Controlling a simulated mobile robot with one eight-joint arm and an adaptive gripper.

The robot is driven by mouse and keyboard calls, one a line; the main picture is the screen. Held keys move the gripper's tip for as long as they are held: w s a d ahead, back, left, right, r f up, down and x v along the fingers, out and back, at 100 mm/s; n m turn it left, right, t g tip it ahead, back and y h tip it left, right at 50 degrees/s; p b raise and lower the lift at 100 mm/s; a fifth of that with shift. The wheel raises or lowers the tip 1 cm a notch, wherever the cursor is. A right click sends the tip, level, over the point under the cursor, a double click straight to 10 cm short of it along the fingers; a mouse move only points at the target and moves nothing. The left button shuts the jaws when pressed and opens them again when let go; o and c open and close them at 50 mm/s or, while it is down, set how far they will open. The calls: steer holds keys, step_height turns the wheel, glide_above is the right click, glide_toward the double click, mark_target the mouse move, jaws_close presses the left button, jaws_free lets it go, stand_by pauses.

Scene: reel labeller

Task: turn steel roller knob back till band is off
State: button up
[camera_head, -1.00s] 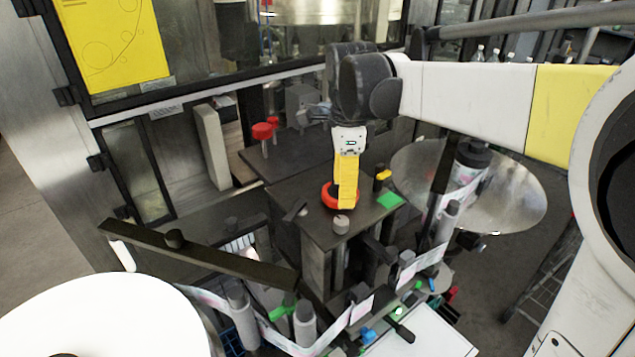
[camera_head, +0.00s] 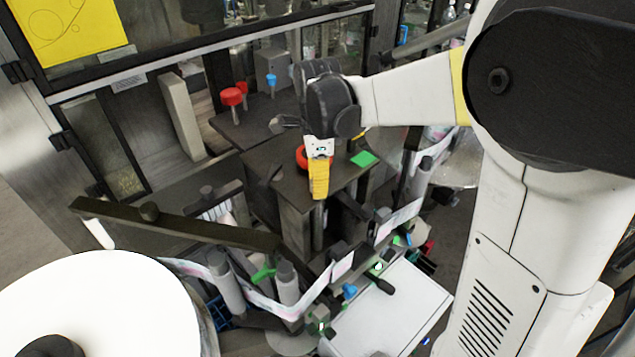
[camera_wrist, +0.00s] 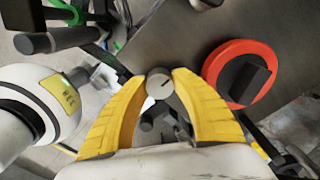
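The steel roller knob (camera_wrist: 158,83) is a small grey disc with a dark line across its face. In the wrist view it sits between the tips of my yellow gripper fingers (camera_wrist: 160,76), which are apart; contact cannot be told. In the head view my gripper (camera_head: 318,196) points down at the front edge of the dark machine top and hides the knob. A steel roller (camera_head: 318,228) shows below the fingers. The pale printed band (camera_head: 397,222) runs past rollers to the right and front. Whether it touches the knob's roller is hidden.
A red ring with a black knob (camera_wrist: 240,73) lies close beside my right finger in the wrist view. The dark plate (camera_head: 275,185) carries a green patch (camera_head: 364,159). A long dark bar (camera_head: 180,225) and a large white reel (camera_head: 95,305) stand at left.

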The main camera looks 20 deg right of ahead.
jaws_close()
